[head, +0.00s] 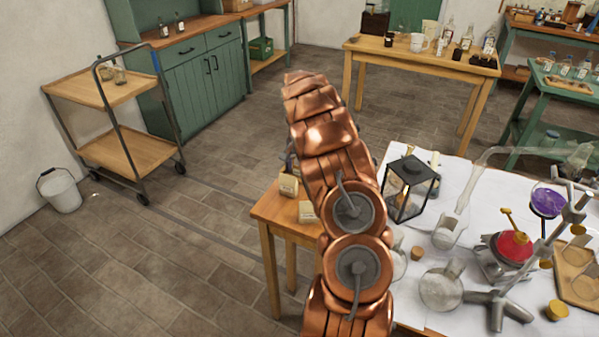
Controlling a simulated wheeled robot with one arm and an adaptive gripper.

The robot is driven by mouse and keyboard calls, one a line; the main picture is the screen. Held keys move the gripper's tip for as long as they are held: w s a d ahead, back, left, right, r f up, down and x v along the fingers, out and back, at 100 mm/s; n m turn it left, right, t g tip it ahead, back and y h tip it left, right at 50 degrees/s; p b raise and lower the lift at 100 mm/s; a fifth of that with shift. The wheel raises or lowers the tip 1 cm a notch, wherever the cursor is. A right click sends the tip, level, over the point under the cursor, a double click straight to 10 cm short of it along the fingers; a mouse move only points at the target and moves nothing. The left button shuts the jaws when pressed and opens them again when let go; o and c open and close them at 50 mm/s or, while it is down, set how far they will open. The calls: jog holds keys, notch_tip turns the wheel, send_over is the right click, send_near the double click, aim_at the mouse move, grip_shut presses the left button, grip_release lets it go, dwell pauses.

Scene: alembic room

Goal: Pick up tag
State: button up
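Two small cream pieces that look like tags or labels show just left of my copper arm: an upper tag-like piece (288,186) and a lower tag-like piece (307,212). Both are at the small wooden table (268,212). The upper one seems to be on or against a dark bottle or jar, partly hidden by my arm. I cannot tell which is the tag, or whether either is loose. My arm covers the middle of the view, and my gripper does not show.
A table with a white cloth (462,190) stands at right, crowded with a black lantern (411,187), glassware and a red flask (511,246). A wooden cart (125,152) and white bucket (62,192) stand at left. The tiled floor between is clear.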

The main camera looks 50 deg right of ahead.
jog(key=c, duration=0.5)
jog(key=shift+c, duration=0.2)
notch_tip(320, 180, up, 9)
jog(key=shift+r+b, duration=0.1)
jog(key=shift+b, duration=1)
jog(key=shift+r, duration=0.45)
